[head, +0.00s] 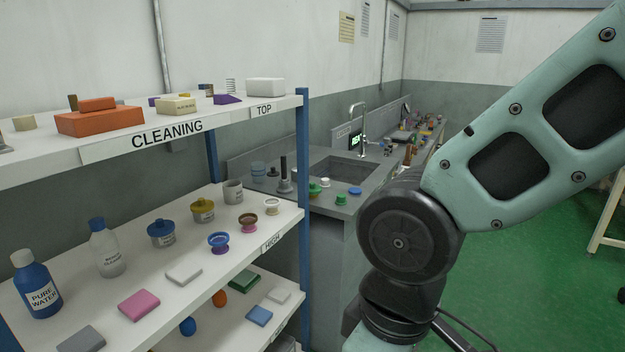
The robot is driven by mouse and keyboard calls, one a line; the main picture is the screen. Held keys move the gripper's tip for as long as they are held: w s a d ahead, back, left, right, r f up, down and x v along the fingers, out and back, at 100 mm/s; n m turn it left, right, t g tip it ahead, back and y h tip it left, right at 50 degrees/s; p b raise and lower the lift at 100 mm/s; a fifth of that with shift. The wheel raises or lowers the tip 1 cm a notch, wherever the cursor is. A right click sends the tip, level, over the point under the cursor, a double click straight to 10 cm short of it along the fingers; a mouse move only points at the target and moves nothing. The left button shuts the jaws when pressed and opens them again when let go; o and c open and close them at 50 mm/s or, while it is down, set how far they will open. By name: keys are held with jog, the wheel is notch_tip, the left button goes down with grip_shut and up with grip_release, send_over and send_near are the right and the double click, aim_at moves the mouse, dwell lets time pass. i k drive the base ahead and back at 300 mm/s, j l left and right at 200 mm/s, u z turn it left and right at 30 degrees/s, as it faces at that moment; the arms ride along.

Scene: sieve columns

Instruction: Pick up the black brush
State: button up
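No thing in the head view is clearly the black brush. A dark upright handle on a grey base (284,174) stands at the near left of the sink counter. I cannot tell whether it is a brush. My arm fills the right side of the view and runs down past the bottom edge. My gripper is out of view, so its state and anything in it are hidden.
A white shelf unit with a blue post (304,160) stands at left, holding bottles, jars, sponges and an orange block (99,121). A grey sink (345,169) with a tap (362,128) is behind it. Green floor (530,270) at right looks mostly clear.

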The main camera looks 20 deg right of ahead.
aim_at(283, 158)
jog(key=i+l+u, duration=0.3)
jog(key=i+l, duration=0.25)
jog(key=i+l+u, duration=0.1)
jog(key=i+l, duration=0.15)
jog(key=i+l+u, duration=0.15)
jog(key=l, duration=0.3)
jog(key=i+l+u, duration=0.15)
jog(key=i+l, duration=0.2)
jog(key=i+l+u, duration=0.15)
jog(key=l, duration=0.3)
jog(key=i+l+u, duration=0.15)
jog(key=l, duration=0.3)
jog(key=i+l+u, duration=0.15)
jog(key=l, duration=0.3)
jog(key=i, duration=0.05)
